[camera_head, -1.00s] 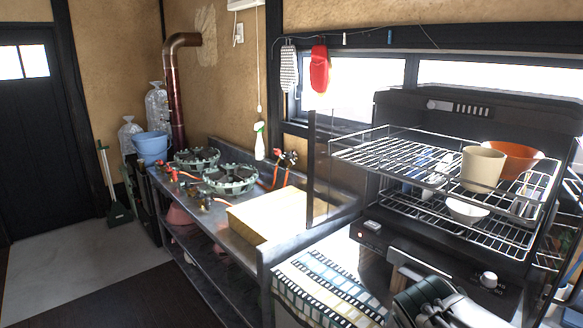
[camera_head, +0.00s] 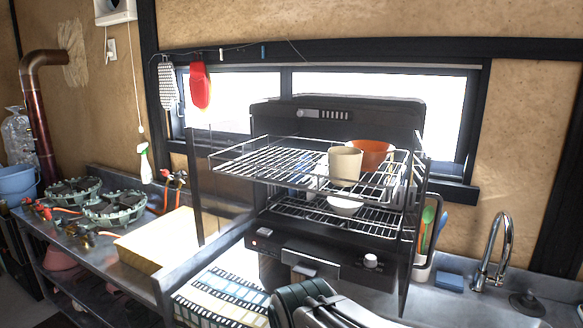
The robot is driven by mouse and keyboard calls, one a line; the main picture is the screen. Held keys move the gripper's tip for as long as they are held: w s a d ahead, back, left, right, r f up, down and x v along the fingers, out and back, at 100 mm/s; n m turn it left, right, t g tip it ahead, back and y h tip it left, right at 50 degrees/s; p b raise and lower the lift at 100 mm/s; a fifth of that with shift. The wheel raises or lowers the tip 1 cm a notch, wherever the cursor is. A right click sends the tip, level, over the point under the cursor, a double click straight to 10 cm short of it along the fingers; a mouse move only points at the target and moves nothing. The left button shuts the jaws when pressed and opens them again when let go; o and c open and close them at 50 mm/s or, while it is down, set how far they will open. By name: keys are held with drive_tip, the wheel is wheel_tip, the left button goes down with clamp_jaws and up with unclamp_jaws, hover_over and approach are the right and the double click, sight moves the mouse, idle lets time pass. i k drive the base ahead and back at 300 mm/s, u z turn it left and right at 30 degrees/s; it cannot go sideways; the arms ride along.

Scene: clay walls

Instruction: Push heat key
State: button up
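A black appliance (camera_head: 330,262) stands on the counter under a two-tier wire rack. I cannot read any label, so which key is the heat key is unclear. My gripper's fingertips do not show, and nothing is seen touching the panel.
A dark padded shape with grey bars (camera_head: 318,305) hides part of the panel's lower front; I cannot tell what it is. The wire rack (camera_head: 262,160) holds a beige cup (camera_head: 345,164) and orange bowl (camera_head: 372,152). Gas burners (camera_head: 115,207) are left, a tap (camera_head: 494,250) right.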

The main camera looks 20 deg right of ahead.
sight(264, 232)
drive_tip(key=k, duration=1.25)
drive_tip(key=z, duration=0.1)
drive_tip(key=i, duration=0.8)
drive_tip(key=z, duration=0.55)
